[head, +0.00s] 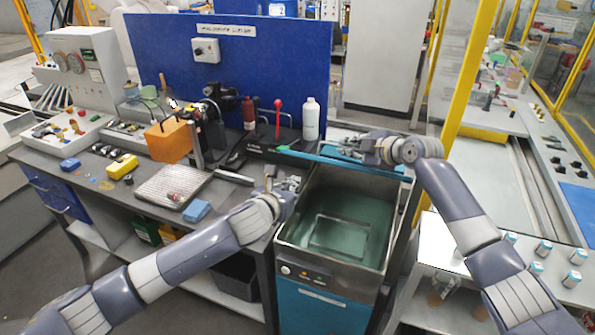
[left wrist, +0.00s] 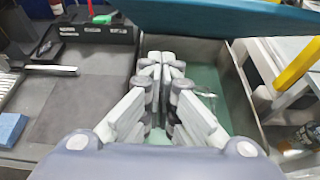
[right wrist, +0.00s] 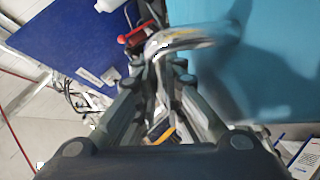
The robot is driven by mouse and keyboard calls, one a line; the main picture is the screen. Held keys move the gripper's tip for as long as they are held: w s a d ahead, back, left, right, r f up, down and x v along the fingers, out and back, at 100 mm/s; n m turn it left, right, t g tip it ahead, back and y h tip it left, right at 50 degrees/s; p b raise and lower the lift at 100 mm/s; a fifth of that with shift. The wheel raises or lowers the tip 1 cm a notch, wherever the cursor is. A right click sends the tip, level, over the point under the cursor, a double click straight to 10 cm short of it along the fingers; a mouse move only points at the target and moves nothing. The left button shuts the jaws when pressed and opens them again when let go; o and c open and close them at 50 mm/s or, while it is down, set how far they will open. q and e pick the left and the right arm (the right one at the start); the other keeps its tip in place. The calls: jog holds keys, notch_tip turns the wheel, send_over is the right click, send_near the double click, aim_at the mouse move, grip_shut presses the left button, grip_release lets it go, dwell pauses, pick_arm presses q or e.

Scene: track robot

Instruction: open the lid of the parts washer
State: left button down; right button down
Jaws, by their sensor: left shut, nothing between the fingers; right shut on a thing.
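The parts washer (head: 330,299) is a teal cabinet with an open-topped metal basin holding green liquid. Its teal lid (head: 325,159) stands raised at the back of the basin, seen nearly edge-on; it also shows in the left wrist view (left wrist: 225,18) and fills the right of the right wrist view (right wrist: 265,60). My right gripper (head: 358,148) is shut on the curved metal lid handle (right wrist: 190,37), at the lid's upper edge. My left gripper (head: 285,182) is shut and empty by the basin's left rim; its closed fingers show in the left wrist view (left wrist: 163,68).
The workbench (head: 120,205) left of the washer carries a metal tray (head: 172,186), a blue block (head: 197,211), an orange box (head: 168,141) and a white bottle (head: 311,119). A yellow post (head: 467,85) and a light side table (head: 437,247) stand right of the washer.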

pick_arm(q)
jog(key=shift+w+d+r, duration=0.3)
jog(key=shift+w+r, duration=0.4)
jog(key=shift+w, duration=0.25)
jog(key=shift+w+d+r, duration=0.25)
jog(key=shift+w+r, duration=0.4)
jog(key=shift+w, duration=0.25)
